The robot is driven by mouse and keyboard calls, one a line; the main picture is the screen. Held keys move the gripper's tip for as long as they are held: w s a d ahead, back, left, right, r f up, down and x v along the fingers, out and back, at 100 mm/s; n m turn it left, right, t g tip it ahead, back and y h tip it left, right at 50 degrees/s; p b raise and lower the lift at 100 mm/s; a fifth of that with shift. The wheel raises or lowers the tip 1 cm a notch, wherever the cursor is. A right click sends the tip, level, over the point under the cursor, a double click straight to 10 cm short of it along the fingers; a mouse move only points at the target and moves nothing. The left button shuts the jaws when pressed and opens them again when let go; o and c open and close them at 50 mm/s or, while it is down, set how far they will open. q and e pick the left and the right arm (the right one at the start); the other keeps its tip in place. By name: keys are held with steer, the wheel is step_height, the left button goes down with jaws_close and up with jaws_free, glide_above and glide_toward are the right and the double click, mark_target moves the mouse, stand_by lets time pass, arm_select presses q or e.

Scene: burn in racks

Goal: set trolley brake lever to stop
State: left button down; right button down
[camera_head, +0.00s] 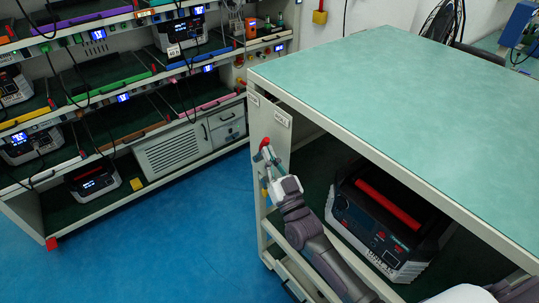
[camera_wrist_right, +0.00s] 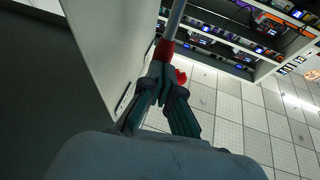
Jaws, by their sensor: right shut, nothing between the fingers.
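The trolley (camera_head: 400,95) has a pale green top and fills the right of the head view. At its left end a small red part (camera_head: 264,143), which looks like the brake lever's grip, shows just beyond my right gripper (camera_head: 268,158). In the right wrist view a grey rod with a red sleeve (camera_wrist_right: 164,50) runs up from the fingertips, and a second red piece (camera_wrist_right: 181,76) shows beside them. My right gripper (camera_wrist_right: 163,82) is shut and empty, its tips at or very near the red sleeve; contact is unclear. The lever's setting cannot be read. My left gripper is out of view.
A black instrument with a red handle (camera_head: 388,202) sits on the trolley's lower shelf, beside my right arm. A rack (camera_head: 190,150) with several devices and cables stands at the left. Blue floor (camera_head: 190,230) lies clear between them.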

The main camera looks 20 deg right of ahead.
mark_target(264, 145)
steer(key=r+p, duration=0.1)
steer(key=w+r+g+p, duration=0.1)
steer(key=p, duration=0.1)
steer(key=shift+w+a+n+p, duration=0.2)
steer(key=shift+a+n+p, duration=0.05)
steer(key=shift+n+p, duration=0.05)
steer(key=shift+w+a+r, duration=0.1)
steer(key=shift+w+a, duration=0.05)
steer(key=shift+w, duration=0.15)
steer(key=shift+w+a+r+b, duration=0.1)
steer(key=shift+w+a+b, duration=0.25)
steer(key=shift+w, duration=0.55)
steer(key=shift+w+a+r+b, duration=0.15)
steer(key=shift+w+a+b, duration=0.25)
steer(key=shift+w, duration=0.55)
steer(key=shift+w+a+r+b, duration=0.1)
steer(key=shift+w+a+b, duration=0.1)
steer(key=shift+w+b, duration=0.5)
steer(key=shift+w, duration=0.2)
steer(key=shift+r, duration=0.15)
